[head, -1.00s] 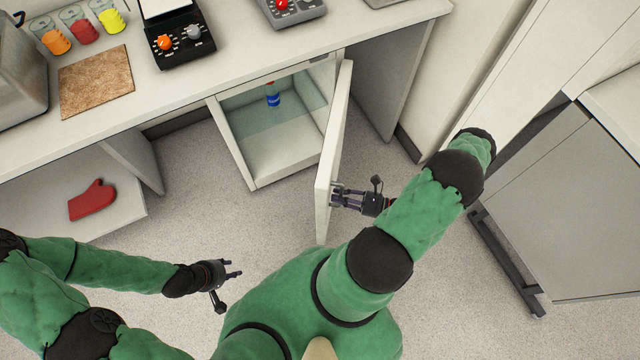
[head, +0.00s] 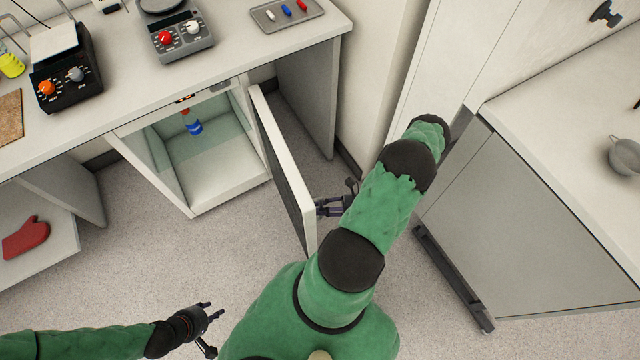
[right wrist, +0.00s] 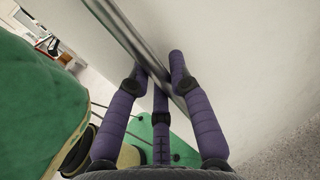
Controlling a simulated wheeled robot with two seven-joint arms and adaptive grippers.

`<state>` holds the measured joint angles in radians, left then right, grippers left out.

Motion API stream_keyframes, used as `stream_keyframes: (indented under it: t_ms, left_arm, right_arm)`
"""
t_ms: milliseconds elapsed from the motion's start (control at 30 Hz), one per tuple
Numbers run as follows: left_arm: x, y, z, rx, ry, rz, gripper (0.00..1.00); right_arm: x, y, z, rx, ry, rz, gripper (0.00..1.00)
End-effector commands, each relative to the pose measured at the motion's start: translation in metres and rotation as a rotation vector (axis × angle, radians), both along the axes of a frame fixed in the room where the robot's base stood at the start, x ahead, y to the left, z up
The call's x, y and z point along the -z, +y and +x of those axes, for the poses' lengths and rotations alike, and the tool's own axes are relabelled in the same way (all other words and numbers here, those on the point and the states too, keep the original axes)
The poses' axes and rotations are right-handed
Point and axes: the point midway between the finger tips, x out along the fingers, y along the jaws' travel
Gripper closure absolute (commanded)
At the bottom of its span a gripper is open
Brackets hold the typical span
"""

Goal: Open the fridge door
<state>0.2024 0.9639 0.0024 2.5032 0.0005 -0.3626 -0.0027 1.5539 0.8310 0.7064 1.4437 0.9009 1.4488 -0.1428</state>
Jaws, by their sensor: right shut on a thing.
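The small fridge (head: 188,205) stands under the counter, its interior in view. Its white door (head: 282,165) stands wide open, swung out to the right. A bottle with a blue label (head: 193,124) stands inside on a glass shelf. My right gripper (head: 322,207) is at the outer face of the door near its free edge. In the right wrist view, its purple fingers (right wrist: 163,85) are closed around the metal bar handle (right wrist: 145,42) in front of the white door panel. My left gripper (head: 208,312) is open and empty above the floor, at the lower left.
The counter (head: 120,105) above holds a black device (head: 66,72), a grey device (head: 178,35) and a tray (head: 287,14) with small coloured items. A red mitt (head: 25,237) lies on a low shelf at left. A grey cabinet (head: 530,215) stands at right. Floor before the fridge is clear.

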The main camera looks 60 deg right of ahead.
Motion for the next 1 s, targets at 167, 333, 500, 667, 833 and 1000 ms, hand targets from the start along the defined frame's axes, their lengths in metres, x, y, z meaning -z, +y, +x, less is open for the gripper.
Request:
stream_keyframes:
  t_ms: [167, 333, 500, 667, 833, 1000]
  left_arm:
    - [0.0, 0.0002, 0.0003, 0.0, -0.001, 0.0, 0.6]
    - [0.0, 0.0002, 0.0003, 0.0, -0.001, 0.0, 0.6]
    - [0.0, 0.0001, 0.0002, 0.0, 0.0, 0.0, 0.6]
    - [0.0, 0.0001, 0.0, 0.0, 0.0, 0.0, 0.6]
    - [0.0, 0.0001, 0.0, 0.0, 0.0, 0.0, 0.6]
    - [0.0, 0.0, 0.0, 0.0, 0.0, 0.0, 0.6]
  right_arm:
    - [0.001, 0.0019, -0.0008, -0.003, 0.003, 0.002, 1.0]
    - [0.0011, 0.0019, -0.001, -0.003, 0.003, 0.002, 1.0]
    - [0.0013, 0.0019, -0.0011, -0.003, 0.003, 0.001, 0.71]
    - [0.001, 0.0012, -0.0006, -0.002, 0.003, 0.0, 0.54]
    - [0.0007, 0.0005, -0.0002, -0.001, 0.001, 0.0, 0.54]
    - [0.0007, -0.0037, -0.0042, 0.001, 0.001, -0.002, 0.54]
